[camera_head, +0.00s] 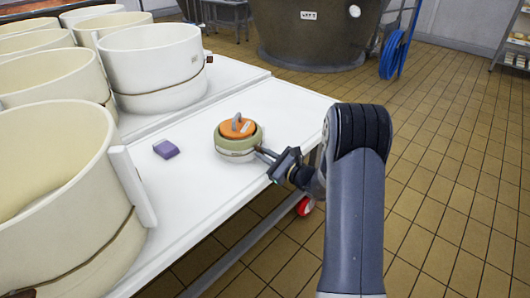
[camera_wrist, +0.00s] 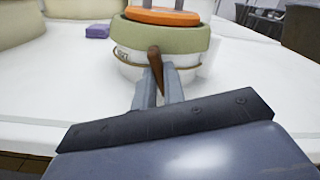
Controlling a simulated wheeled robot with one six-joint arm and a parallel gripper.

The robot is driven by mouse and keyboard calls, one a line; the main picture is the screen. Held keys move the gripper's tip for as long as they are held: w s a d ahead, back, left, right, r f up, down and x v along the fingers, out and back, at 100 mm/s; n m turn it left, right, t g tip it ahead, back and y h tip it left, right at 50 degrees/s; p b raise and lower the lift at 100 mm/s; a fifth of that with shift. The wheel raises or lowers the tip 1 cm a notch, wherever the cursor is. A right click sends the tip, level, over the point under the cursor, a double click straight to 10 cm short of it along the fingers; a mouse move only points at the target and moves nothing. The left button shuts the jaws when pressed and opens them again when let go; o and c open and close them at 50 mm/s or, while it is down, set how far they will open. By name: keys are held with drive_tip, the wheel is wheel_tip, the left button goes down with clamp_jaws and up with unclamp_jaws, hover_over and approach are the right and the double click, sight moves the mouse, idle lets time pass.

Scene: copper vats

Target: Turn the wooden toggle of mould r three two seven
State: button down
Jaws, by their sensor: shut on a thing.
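A small round mould (camera_head: 238,143) with a pale body, a green band and an orange lid (camera_head: 238,128) stands on the white table. In the wrist view the mould (camera_wrist: 160,45) has a cord around its body and a brown wooden toggle (camera_wrist: 155,62) at its front. My gripper (camera_head: 262,155) reaches the mould's near right side. In the wrist view my gripper (camera_wrist: 160,85) is shut on the toggle, which stands upright and slightly tilted between the fingers. A label on the mould is partly hidden and I cannot read it.
Several large cream moulds (camera_head: 155,60) crowd the left of the table. A purple block (camera_head: 166,149) lies left of the small mould. The white table's edge (camera_head: 215,260) is close to my arm. A copper vat (camera_head: 310,40) and blue hose (camera_head: 390,55) stand behind.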

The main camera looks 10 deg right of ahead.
drive_tip(key=shift+m+p, duration=0.95)
drive_tip(key=shift+m, duration=1.25)
drive_tip(key=c, duration=1.5)
unclamp_jaws()
drive_tip(key=p+v, duration=0.2)
drive_tip(key=v, duration=0.9)
drive_tip(key=shift+w+a, duration=0.1)
drive_tip(key=b+x, duration=0.2)
drive_tip(key=x, duration=0.8)
drive_tip(key=shift+w+a+f, duration=0.1)
drive_tip(key=shift+w+a, duration=0.1)
drive_tip(key=shift+w, duration=0.1)
